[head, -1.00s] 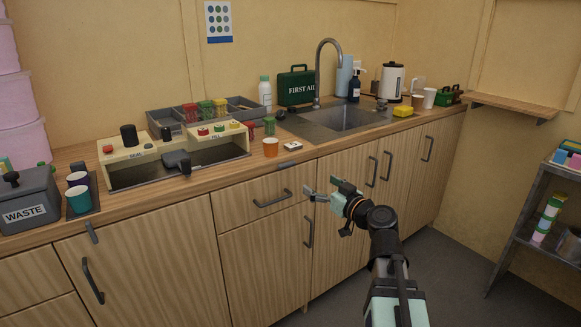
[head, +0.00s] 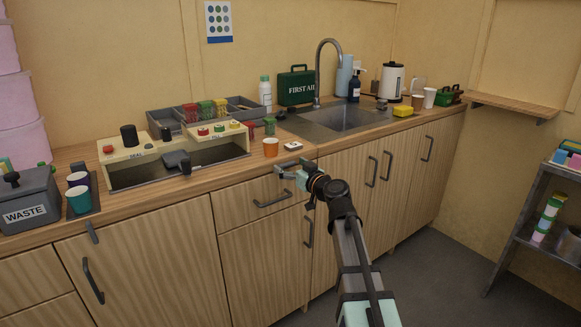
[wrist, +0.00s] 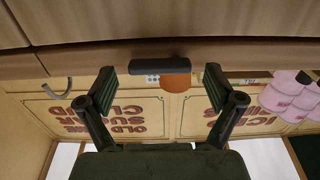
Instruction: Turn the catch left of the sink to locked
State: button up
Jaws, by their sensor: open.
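The catch (wrist: 160,68) is a dark grey bar lying crosswise at the counter edge in the wrist view. It lies between my open fingers, with a gap to each finger. My gripper (head: 292,168) is open at the counter's front edge, left of the sink (head: 345,118), in the head view. Its two finger pads also show in the wrist view (wrist: 160,82). In the head view my fingers largely cover the catch, so its exact turn is hard to tell there. Nothing is held.
An orange cup (head: 271,147) and a small white dotted item (head: 293,146) stand on the counter just behind my gripper. A drawer handle (head: 272,200) sits below. Another grey catch (head: 92,232) hangs upright at the counter edge far left. The floor (head: 420,285) at right is clear.

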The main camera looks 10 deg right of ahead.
jog(key=shift+c, duration=0.4)
jog(key=c, duration=1.1)
jog(key=shift+o, duration=0.2)
jog(key=shift+f+m, duration=0.15)
jog(key=shift+m, duration=0.25)
jog(key=m+b, duration=0.1)
jog(key=m, duration=0.1)
jog(key=shift+f+m+b, duration=0.25)
jog(key=shift+m+b, duration=0.15)
jog(key=m, duration=0.4)
jog(key=shift+a+f+m, duration=0.1)
jog(key=shift+f+m, duration=0.15)
jog(key=shift+m, duration=0.05)
jog(key=m+p, duration=0.1)
jog(key=m, duration=0.2)
jog(key=m+p, duration=0.1)
jog(key=m, duration=0.2)
jog(key=a+f+m+p, duration=0.1)
jog(key=m, duration=0.2)
jog(key=shift+s+m, duration=0.25)
jog(key=shift+m, duration=0.15)
